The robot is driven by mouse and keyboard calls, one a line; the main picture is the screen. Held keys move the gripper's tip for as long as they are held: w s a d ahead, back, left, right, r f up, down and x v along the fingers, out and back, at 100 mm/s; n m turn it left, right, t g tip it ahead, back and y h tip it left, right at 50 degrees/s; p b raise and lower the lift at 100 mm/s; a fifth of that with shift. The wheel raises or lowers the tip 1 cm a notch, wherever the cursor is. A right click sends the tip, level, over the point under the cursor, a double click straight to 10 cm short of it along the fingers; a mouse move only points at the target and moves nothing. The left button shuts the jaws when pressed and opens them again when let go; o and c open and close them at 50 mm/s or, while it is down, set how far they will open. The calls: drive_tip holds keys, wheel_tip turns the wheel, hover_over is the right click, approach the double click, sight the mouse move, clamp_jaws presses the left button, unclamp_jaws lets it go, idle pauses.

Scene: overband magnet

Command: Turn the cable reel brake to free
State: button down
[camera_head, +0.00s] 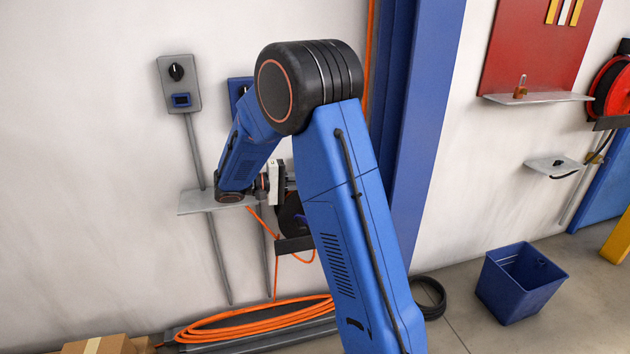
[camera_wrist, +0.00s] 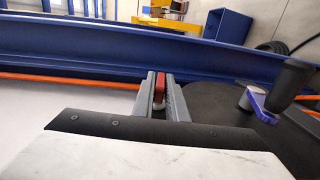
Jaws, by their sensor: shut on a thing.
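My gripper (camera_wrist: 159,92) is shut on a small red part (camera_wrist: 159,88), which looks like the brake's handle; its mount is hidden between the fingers. The black cable reel (camera_wrist: 235,110) lies to the right of the fingers in the wrist view. Its crank (camera_wrist: 262,104) has a blue-purple arm and a dark grip. In the head view the reel (camera_head: 289,217) is partly hidden behind my arm, and my gripper (camera_head: 291,182) is just above it. I cannot read the brake's setting.
Orange cable (camera_head: 250,322) hangs below the reel and lies coiled on the floor. A blue column (camera_head: 415,120) stands right of the reel. A grey shelf (camera_head: 200,203) and switch box (camera_head: 179,84) are to the left. A blue bin (camera_head: 520,283) stands on the floor at right.

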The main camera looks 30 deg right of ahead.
drive_tip(key=shift+f+h, duration=0.1)
drive_tip(key=shift+h, duration=0.4)
drive_tip(key=c, duration=1.8)
unclamp_jaws()
drive_tip(key=shift+c, duration=0.2)
